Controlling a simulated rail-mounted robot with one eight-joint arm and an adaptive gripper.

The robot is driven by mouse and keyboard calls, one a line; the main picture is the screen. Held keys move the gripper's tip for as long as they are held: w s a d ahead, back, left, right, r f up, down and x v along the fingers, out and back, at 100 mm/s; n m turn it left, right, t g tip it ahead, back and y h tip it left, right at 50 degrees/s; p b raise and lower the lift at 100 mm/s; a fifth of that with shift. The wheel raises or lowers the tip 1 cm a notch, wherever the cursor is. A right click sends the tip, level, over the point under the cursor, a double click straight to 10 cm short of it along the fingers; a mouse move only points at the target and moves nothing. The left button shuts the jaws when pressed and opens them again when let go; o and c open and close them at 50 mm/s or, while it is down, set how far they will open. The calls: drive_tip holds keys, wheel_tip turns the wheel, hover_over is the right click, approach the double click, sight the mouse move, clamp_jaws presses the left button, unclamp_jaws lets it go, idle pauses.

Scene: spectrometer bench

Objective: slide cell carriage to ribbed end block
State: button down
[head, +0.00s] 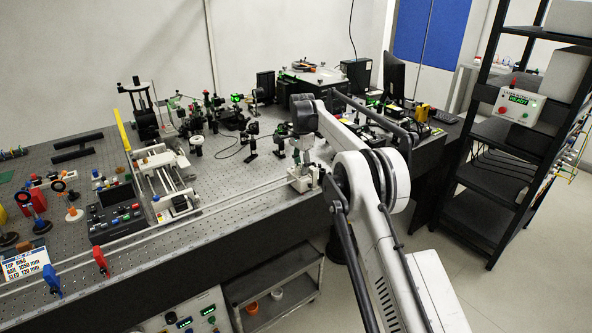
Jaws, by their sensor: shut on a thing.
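My gripper (303,163) points down over the front edge of the bench, right of centre in the head view. It is shut on a small pale block-like carriage (302,182) at the right part of a long light rail. The fingers are small and partly merge with the block, so the exact grip is hard to see. I take this block for the cell carriage. My arm hides the rail to the right of it. I cannot make out a ribbed end block with certainty.
The rail (212,209) runs left along the bench front. A blue clamp (51,281) and a red clamp (100,260) stand near its left part. A white twin-rod frame (165,178) and a dark control box (118,215) stand behind it. Optics crowd the back. A black shelf rack (505,150) stands right.

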drive_tip(key=shift+d, duration=0.1)
drive_tip(key=c, duration=1.5)
unclamp_jaws()
drive_tip(key=shift+c, duration=0.2)
drive_tip(key=shift+r, duration=0.1)
wheel_tip(320, 180, up, 12)
